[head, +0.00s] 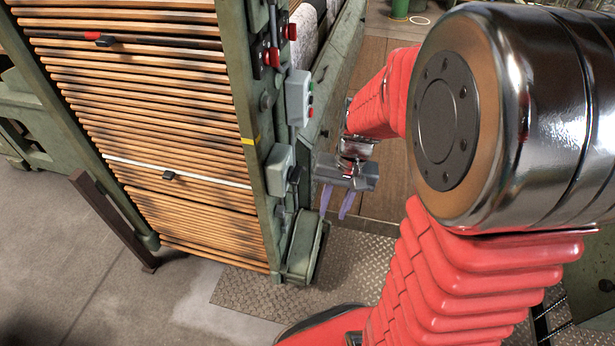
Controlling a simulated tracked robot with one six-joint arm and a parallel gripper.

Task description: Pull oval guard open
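My gripper (336,213) is in the middle of the head view, to the right of the green machine frame. Its two purple fingers point down and stand apart, with nothing visible between them. A long green cover with rounded ends (301,250) stands at the foot of the frame post, below and left of my fingertips. It may be the oval guard, but I cannot tell for sure. It looks closed against the post, and any handle or hinge is too small to make out. My fingers appear apart from it.
The green frame (245,100) carries rows of wooden slats (150,75). Grey switch boxes (297,97) and red-knobbed levers (272,57) stick out from its right side. A dark post (110,220) stands at left. Tread plate (350,262) and bare concrete (70,270) lie in front.

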